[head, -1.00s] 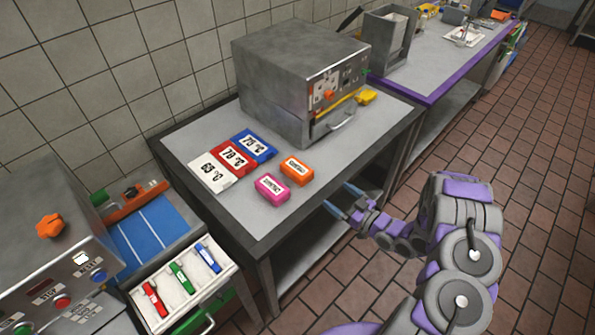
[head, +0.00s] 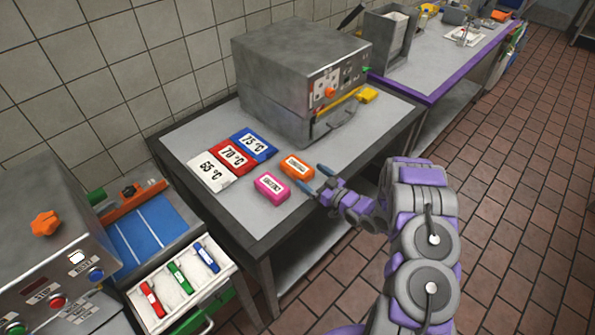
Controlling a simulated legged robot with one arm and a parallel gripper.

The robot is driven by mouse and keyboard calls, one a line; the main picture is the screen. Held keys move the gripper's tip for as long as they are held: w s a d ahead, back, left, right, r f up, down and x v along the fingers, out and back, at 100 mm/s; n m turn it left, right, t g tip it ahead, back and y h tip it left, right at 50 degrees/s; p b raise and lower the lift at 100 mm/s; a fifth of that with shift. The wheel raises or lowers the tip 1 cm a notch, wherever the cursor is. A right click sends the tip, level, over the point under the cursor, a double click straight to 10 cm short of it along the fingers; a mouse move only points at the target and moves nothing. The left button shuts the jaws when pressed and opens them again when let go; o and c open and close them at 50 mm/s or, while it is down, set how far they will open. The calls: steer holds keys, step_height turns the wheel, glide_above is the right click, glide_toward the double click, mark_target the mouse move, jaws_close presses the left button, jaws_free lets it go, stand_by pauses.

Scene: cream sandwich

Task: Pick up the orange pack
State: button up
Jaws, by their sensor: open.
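The orange pack (head: 297,166) with a white label lies on the grey table, right of the temperature cards and in front of the grey machine. A pink pack (head: 271,187) lies just to its lower left. My gripper (head: 314,181) is open and empty at the right edge of the table. Its fingertips are just right of the orange pack, pointing toward it. Whether a fingertip touches the pack cannot be told from this view.
The grey machine (head: 290,75) stands behind the packs. White (head: 211,171), red (head: 233,156) and blue (head: 254,144) temperature cards lie to the left. A drawer with several coloured sticks is at lower left. The tiled floor at right is clear.

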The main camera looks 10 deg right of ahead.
mark_target(297, 169)
steer(key=shift+x, duration=1.05)
steer(key=shift+a, duration=0.1)
steer(key=shift+s, duration=0.1)
steer(key=c, duration=1.1)
steer(key=shift+o, duration=0.2)
